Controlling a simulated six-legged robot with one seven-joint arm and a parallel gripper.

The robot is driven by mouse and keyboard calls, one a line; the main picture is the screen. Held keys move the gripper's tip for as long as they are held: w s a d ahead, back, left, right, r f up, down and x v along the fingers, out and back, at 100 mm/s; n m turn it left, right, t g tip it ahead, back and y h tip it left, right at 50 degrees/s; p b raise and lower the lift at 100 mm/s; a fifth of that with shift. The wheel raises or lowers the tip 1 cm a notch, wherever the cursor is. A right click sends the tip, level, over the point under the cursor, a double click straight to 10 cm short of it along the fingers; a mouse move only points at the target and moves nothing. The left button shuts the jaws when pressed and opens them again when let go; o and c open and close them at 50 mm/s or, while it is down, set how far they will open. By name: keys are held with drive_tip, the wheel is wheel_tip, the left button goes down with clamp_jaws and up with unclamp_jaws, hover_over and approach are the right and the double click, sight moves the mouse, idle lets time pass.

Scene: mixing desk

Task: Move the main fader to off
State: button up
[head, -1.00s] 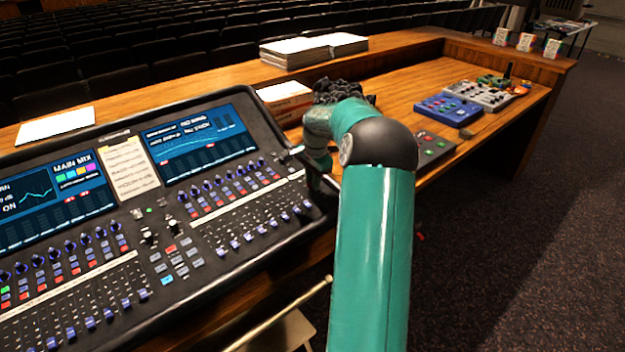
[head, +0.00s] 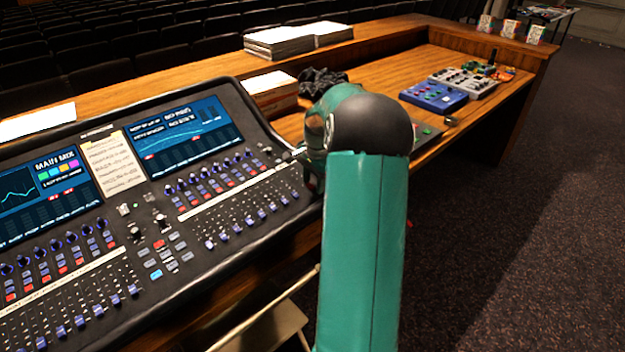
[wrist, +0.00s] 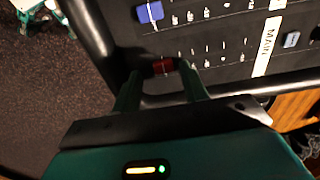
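The red fader cap (wrist: 163,67), near the console edge in the wrist view, looks like the main fader. A white strip reading MAIN (wrist: 268,46) lies to its right. My gripper (wrist: 160,73) has its fingers apart, one on each side of the red cap, with small gaps showing. I cannot tell whether either finger touches the cap. In the head view, the mixing console (head: 262,116) fills the left, and my green arm reaches to its right end, hiding the red cap and most of my gripper.
A blue fader cap (wrist: 150,12) sits beyond the red one. In the head view, a blue device (head: 433,96) and a grey one (head: 466,82) stand on the wooden desk. Stacked papers (head: 284,40) lie on the ledge behind. Open carpet (head: 530,220) is at right.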

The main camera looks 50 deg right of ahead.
drive_tip(key=shift+w+r, duration=0.1)
drive_tip(key=shift+r, duration=0.5)
wheel_tip(320, 180, up, 12)
drive_tip(key=s, duration=0.1)
drive_tip(key=shift+s+a+r, duration=0.15)
drive_tip(key=shift+s+r, duration=0.05)
drive_tip(key=shift+r, duration=0.05)
